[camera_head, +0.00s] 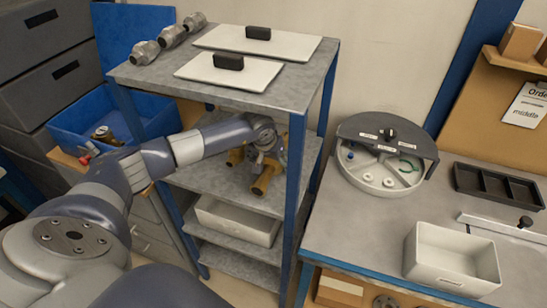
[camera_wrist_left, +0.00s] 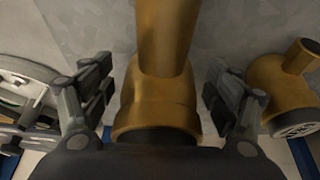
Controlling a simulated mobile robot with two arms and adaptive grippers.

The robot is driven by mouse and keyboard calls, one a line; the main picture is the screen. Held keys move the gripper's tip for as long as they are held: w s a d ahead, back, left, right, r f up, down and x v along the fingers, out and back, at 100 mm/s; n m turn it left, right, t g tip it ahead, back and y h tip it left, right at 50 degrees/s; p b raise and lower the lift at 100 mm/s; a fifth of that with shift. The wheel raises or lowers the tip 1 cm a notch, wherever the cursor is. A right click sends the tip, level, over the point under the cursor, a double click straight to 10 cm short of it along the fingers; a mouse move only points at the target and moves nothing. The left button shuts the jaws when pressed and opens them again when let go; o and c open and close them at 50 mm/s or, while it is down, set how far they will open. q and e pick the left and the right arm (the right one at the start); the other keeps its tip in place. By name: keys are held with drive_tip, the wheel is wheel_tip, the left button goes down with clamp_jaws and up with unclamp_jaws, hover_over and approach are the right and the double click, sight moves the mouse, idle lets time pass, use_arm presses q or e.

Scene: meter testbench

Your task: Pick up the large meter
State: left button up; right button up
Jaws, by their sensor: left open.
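Brass-coloured meters sit on the shelf below the top of the blue-framed rack. One large brass meter (camera_head: 266,180) shows below my left gripper (camera_head: 266,152), partly hidden by it. In the left wrist view this brass body (camera_wrist_left: 157,95) lies between the two spread fingers, with gaps visible on both sides. A second brass meter (camera_head: 235,157) is just left of the gripper; a brass piece with a round end (camera_wrist_left: 285,88) shows at the right of the wrist view. My left gripper is open. My right gripper is in neither view.
The grey shelf (camera_head: 205,178) lies under the rack's top board (camera_head: 150,74), between blue posts (camera_head: 296,160). A white bin (camera_head: 238,222) stands on the shelf below. A blue bin (camera_head: 75,128) is at left. A workbench (camera_head: 350,235) with a round tray (camera_head: 375,180) is at right.

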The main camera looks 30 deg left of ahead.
use_arm(q)
clamp_jaws()
drive_tip(key=shift+w+r, duration=0.15)
drive_tip(key=shift+w, duration=0.05)
idle(0.3)
